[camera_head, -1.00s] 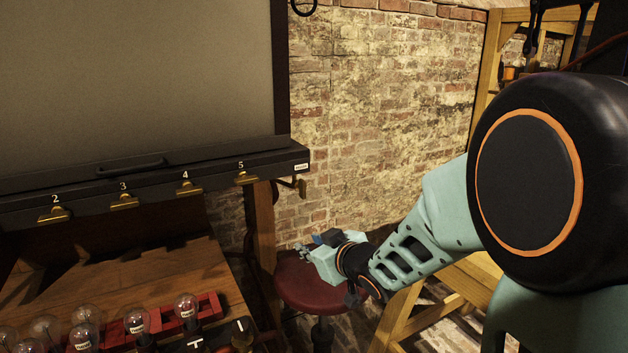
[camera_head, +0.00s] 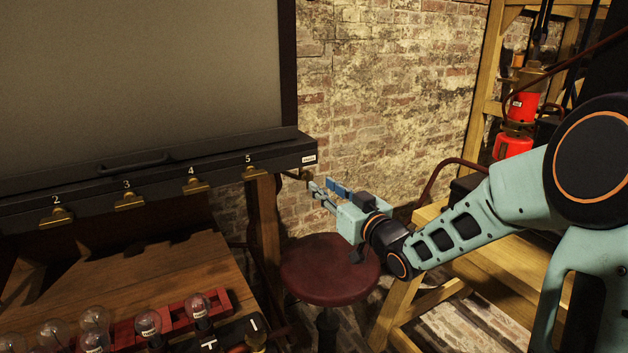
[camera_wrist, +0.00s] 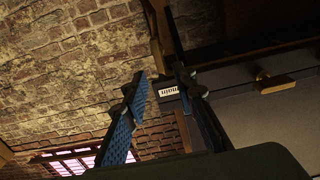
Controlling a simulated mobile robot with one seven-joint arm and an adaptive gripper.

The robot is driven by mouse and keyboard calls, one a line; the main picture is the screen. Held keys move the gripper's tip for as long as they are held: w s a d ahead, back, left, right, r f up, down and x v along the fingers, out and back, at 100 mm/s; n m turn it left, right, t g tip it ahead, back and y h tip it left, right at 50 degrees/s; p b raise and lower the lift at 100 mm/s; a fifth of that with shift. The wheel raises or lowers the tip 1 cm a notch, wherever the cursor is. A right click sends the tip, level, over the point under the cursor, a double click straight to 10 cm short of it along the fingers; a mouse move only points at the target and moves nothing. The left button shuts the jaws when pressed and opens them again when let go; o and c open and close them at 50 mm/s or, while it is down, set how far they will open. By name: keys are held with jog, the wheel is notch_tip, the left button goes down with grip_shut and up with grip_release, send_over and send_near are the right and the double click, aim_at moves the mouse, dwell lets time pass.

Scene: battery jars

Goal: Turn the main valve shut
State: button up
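A white label (camera_head: 309,158) marks the right end of the dark bar. It also shows in the wrist view (camera_wrist: 170,91), upside down and seemingly reading MAIN. A small valve lever (camera_head: 303,174) sticks out just below that end, dim and partly behind my fingers. My gripper (camera_head: 323,186) is raised above the red stool, just below and right of the lever. I cannot tell whether a finger touches the lever, and cannot make the lever out clearly in the wrist view.
The dark bar (camera_head: 130,190) carries numbered brass taps, with tap 5 (camera_head: 255,174) nearest. A wooden post (camera_head: 262,215) stands under its end. The red stool (camera_head: 330,272) is below my gripper. Glass bulbs (camera_head: 148,322) stand lower left. A wooden frame (camera_head: 412,285) is at right.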

aim_at(312, 178)
jog(key=x, duration=0.5)
jog(key=shift+w+a, duration=0.25)
jog(key=shift+w, duration=0.05)
jog(key=shift+c, duration=0.2)
grip_shut()
